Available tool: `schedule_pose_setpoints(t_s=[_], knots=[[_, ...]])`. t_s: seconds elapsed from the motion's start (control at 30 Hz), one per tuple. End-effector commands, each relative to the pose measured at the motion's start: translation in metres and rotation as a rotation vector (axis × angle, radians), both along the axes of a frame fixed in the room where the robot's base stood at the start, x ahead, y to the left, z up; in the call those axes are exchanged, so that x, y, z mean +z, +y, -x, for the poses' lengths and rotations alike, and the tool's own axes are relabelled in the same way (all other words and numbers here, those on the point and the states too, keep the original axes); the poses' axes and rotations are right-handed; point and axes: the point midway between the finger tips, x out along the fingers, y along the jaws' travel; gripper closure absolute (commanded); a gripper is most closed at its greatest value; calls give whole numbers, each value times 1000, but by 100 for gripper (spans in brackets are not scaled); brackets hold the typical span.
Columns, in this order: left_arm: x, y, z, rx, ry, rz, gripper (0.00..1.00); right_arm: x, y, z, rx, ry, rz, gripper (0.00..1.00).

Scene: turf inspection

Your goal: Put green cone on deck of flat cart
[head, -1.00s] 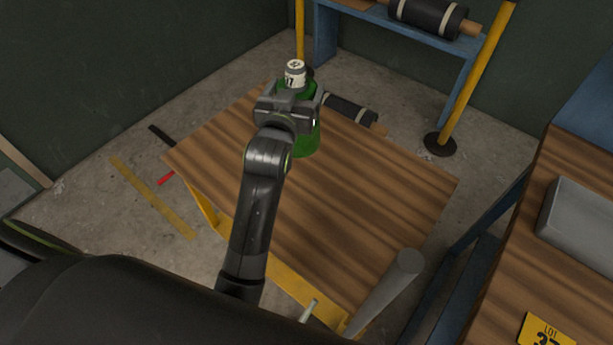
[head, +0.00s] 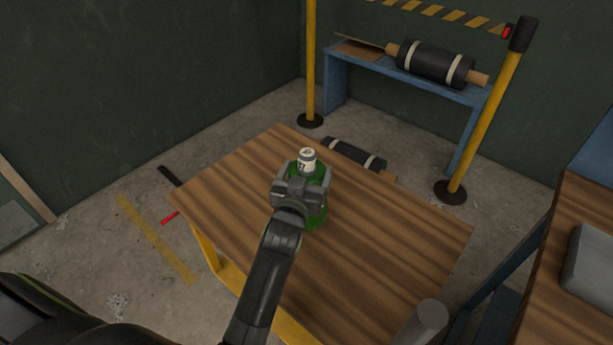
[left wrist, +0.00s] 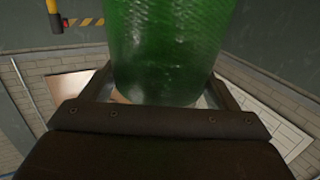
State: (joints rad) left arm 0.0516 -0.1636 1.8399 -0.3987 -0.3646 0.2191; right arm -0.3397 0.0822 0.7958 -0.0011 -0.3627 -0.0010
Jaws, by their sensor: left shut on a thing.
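The green cone (head: 318,217), with a white labelled top (head: 307,160), is in my left gripper (head: 304,184). That gripper is shut on it, and its body hides part of the cone's near side. In the left wrist view the green cone (left wrist: 170,50) fills the space between the fingers. The flat cart's wooden deck (head: 370,240) lies beneath, and the cone appears over its far left part. I cannot tell whether its base touches the wood. My right gripper is not in view.
The deck around the cone is bare. A grey post (head: 425,325) rises at the cart's near right corner. A dark roll (head: 355,153) lies beyond the deck. A blue rack (head: 400,80) holds another roll (head: 435,63), with yellow barrier posts (head: 487,120) nearby. A wooden bench (head: 560,260) stands right.

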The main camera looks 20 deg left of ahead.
Motion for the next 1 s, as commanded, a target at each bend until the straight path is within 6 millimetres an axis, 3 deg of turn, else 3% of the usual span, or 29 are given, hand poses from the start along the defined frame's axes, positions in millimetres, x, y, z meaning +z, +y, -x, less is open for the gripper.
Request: schedule_pose_setpoints(t_s=[0.43,0.47,0.5,0.6,1.0], knots=[[-7,0,-1,-1,-8,0,87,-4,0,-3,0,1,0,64],[-9,0,0,-1,-2,1,15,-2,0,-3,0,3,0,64],[-8,0,0,-1,-1,1,10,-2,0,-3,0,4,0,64],[-8,0,0,-1,-1,1,0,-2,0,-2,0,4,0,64],[-3,0,0,-4,-1,0,0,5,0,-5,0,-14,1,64]])
